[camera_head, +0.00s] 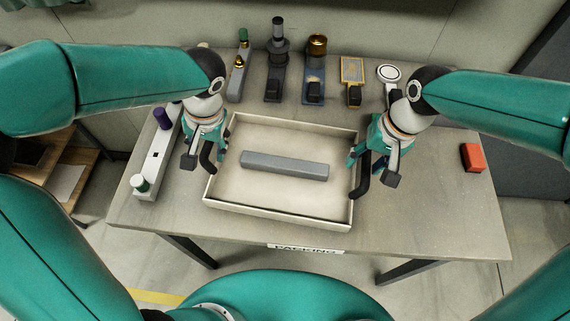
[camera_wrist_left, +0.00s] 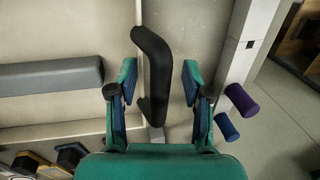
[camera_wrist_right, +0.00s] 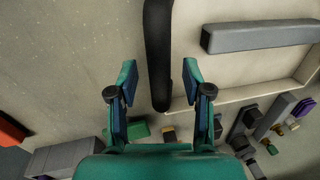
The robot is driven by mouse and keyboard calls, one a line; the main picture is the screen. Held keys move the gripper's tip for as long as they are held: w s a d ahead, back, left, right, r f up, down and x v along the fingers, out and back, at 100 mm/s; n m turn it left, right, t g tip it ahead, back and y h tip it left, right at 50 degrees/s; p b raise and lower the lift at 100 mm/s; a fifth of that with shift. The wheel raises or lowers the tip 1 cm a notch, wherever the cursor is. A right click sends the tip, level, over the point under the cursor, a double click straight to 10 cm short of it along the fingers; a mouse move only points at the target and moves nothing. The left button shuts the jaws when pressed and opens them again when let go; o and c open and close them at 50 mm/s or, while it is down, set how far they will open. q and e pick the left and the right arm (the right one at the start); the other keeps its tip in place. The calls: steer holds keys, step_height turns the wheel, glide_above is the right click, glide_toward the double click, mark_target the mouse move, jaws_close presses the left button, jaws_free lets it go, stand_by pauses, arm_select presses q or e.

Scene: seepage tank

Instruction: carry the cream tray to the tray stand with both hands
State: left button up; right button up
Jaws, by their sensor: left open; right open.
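The cream tray (camera_head: 280,212) lies flat on the table, with a long grey bar (camera_head: 285,165) inside it. Black handles show at its left end (camera_head: 207,160) and right end (camera_head: 362,186). My left gripper (camera_head: 208,148) is open at the left handle. In the left wrist view that handle (camera_wrist_left: 152,65) lies between the spread fingers, with space on both sides. My right gripper (camera_head: 366,160) is open at the right handle. In the right wrist view that handle (camera_wrist_right: 158,50) stands between the fingers. I cannot make out the tray stand.
Several small devices, including a dark one with a tall knob (camera_head: 277,70), stand along the table's back edge. A long pale block with a purple knob (camera_head: 158,155) stands left of the tray. An orange-red block (camera_head: 473,157) lies at the right. The table's front strip is clear.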

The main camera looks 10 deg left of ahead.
arm_select(q)
steer(key=shift+f, duration=0.15)
arm_select(e)
steer(key=shift+f, duration=0.15)
arm_select(q)
jaws_close()
arm_select(e)
jaws_close()
